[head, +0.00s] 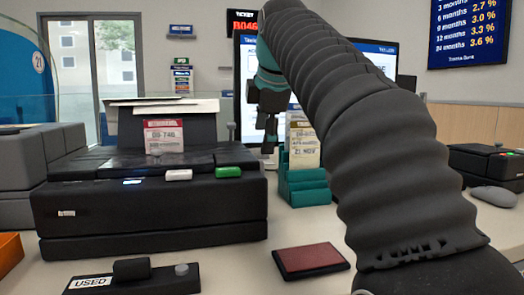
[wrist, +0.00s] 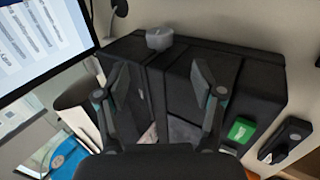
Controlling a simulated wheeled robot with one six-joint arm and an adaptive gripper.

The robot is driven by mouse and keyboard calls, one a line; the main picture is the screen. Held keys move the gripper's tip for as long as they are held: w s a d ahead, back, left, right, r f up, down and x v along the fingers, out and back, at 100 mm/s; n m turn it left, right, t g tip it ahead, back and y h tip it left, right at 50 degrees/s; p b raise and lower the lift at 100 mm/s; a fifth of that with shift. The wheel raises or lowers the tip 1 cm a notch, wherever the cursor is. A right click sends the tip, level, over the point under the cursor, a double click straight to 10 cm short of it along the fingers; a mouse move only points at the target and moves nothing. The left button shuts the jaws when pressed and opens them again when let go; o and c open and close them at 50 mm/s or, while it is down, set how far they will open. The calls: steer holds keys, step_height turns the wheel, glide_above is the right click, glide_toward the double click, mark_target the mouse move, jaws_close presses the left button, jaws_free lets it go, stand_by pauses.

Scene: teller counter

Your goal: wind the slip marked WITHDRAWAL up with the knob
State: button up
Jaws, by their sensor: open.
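A black printer-like machine (head: 150,205) stands on the counter at left, with a slip (head: 163,137) upright from its top. The slip's large print looks like 00-746; I cannot read the word WITHDRAWAL. In the wrist view a grey round knob (wrist: 159,38) sits at the far edge of the machine's black casing (wrist: 262,82). I cannot make out this knob in the head view. My gripper (head: 269,128) is in the air right of the slip, apart from it. In the wrist view my gripper (wrist: 158,78) is open and empty above the casing, the knob beyond its fingertips.
A green button (head: 228,172) and a white one (head: 179,175) are on the machine's front. A teal rack (head: 304,188) holds slips at right. A block marked USED (head: 90,283) and a red pad (head: 311,259) lie in front. A monitor (wrist: 40,45) borders the wrist view.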

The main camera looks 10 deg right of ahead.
steer(key=shift+v, duration=1.1)
